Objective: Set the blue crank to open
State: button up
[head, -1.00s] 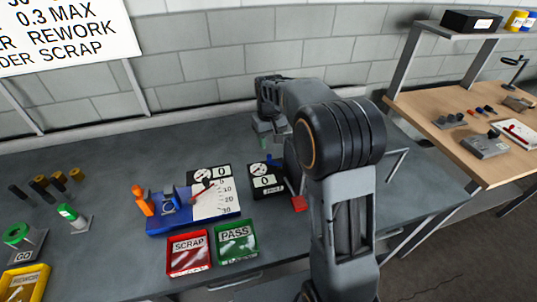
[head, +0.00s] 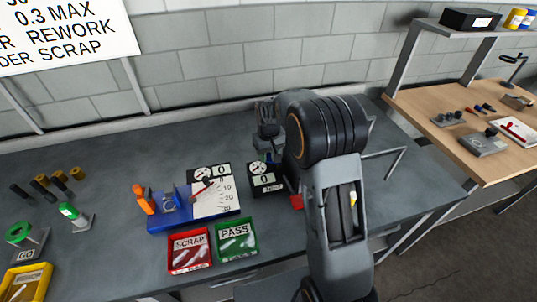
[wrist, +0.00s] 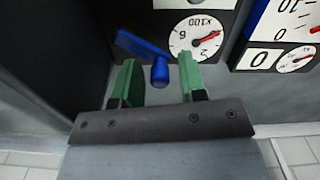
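The blue crank (wrist: 140,46) shows in the wrist view as a flat blue arm running up-left from a rounded knob (wrist: 160,72). It is on a dark box with a white dial (wrist: 195,38). My gripper (wrist: 158,63) is open, with one green finger on each side of the knob. The knob lies in the gap, with visible space on both sides, and nothing is held. In the head view, my wrist is just behind the dark meter box (head: 266,180), and I cannot clearly make out the fingers or crank there.
A blue fixture with a white scale (head: 215,200) stands left of the meter box. The red SCRAP tray (head: 189,268) and green PASS tray (head: 236,256) lie in front. A green GO gauge (head: 20,236) is far left.

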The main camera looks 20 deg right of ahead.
grip_shut()
jog(key=shift+s+a+n+b, duration=0.15)
jog(key=shift+s+n+b, duration=0.1)
jog(key=shift+n, duration=0.55)
jog(key=shift+s+a+n+b, duration=0.1)
jog(key=shift+s+n+b, duration=0.15)
jog(key=shift+n, duration=0.55)
jog(key=shift+o, duration=0.6)
grip_release()
notch_tip(320, 180, up, 14)
jog(key=b, duration=0.1)
